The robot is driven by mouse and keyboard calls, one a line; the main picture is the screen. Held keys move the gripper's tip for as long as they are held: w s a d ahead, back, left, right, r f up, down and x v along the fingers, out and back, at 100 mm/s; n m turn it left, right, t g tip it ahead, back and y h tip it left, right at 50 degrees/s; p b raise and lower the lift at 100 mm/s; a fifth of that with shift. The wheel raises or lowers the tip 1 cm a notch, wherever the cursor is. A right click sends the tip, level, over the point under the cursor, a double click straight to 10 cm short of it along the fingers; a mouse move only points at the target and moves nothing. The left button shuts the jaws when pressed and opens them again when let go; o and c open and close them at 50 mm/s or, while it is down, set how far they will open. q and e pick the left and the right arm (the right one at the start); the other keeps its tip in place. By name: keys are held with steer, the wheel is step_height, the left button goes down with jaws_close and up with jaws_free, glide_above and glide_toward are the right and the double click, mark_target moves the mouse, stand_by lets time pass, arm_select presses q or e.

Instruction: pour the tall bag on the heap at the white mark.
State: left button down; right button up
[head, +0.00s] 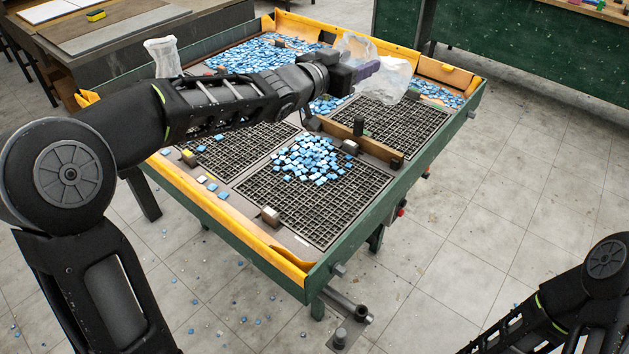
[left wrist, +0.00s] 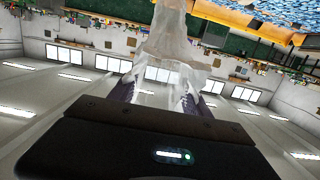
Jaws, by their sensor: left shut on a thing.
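My left gripper (head: 366,72) is shut on a translucent bag (head: 391,82) above the far right part of the table. In the left wrist view the bag (left wrist: 172,45) stretches out from between the two dark fingers (left wrist: 158,95). It looks crumpled, and I cannot tell how much is in it. Another translucent bag (head: 162,56) stands upright at the table's far left. A heap of blue and white tiles (head: 313,158) lies on the near right grid. A small pale mark (head: 302,241) shows near that grid's front edge. My right gripper is out of view.
The green table (head: 235,234) has a yellow-orange rim and several dark grids (head: 403,123). Blue tiles (head: 250,52) cover its far trough. A wooden bar (head: 367,138) and small blocks (head: 270,216) stand among the grids. Loose tiles lie at the left edge.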

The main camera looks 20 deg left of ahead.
mark_target(355, 40)
arm_select(q)
steer(key=shift+r, duration=0.1)
step_height(355, 40, up, 5)
steer(key=p, duration=0.4)
steer(key=shift+p, duration=0.4)
stand_by(0.5)
